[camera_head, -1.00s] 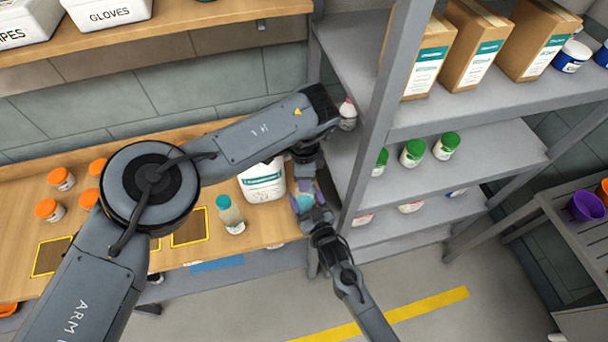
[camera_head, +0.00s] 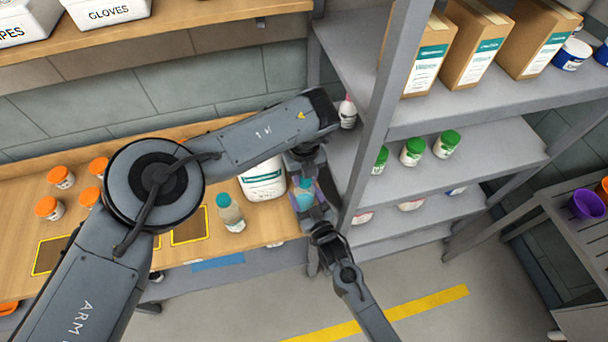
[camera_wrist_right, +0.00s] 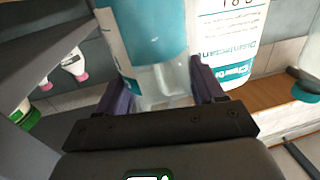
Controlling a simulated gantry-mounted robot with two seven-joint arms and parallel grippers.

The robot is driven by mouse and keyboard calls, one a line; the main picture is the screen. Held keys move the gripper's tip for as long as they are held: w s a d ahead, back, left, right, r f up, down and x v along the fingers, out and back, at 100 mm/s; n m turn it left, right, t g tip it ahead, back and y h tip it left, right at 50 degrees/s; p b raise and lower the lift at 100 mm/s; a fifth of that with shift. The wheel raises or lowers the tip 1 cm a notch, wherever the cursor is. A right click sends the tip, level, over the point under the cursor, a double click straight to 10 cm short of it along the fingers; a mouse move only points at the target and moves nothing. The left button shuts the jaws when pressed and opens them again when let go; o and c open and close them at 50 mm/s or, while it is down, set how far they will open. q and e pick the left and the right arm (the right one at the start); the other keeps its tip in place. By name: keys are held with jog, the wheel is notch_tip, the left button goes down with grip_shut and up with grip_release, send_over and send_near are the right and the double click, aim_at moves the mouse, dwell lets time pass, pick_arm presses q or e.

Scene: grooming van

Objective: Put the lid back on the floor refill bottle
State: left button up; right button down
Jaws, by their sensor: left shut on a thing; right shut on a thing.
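A clear bottle with a broad teal band (camera_head: 304,198) is held upright or nearly so between my two grippers, beyond the table's right end. In the right wrist view the same bottle (camera_wrist_right: 160,85) stands between the purple finger pads. My right gripper (camera_head: 314,211), reaching up from below, is shut on it. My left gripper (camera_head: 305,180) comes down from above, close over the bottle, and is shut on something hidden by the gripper. I cannot make out the lid or whether it touches the bottle. The bottle's label cannot be read.
A teal-capped bottle (camera_head: 231,213) and a large white disinfectant jug (camera_head: 263,182) stand on the wooden table (camera_head: 120,195), with several orange-capped jars at left. The grey shelf rack (camera_head: 365,120) rises close to the right of my grippers. The floor in front is open.

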pick_arm(q)
jog(key=m, duration=1)
jog(key=shift+d, duration=0.1)
jog(key=m, duration=0.5)
jog(key=shift+m, duration=0.4)
jog(key=m, duration=0.2)
jog(key=shift+m, duration=0.3)
jog(key=m, duration=0.2)
jog(key=shift+s+m, duration=0.1)
jog(key=shift+m, duration=0.3)
jog(key=m, duration=0.9)
jog(key=shift+s, duration=0.1)
jog(key=m, duration=0.4)
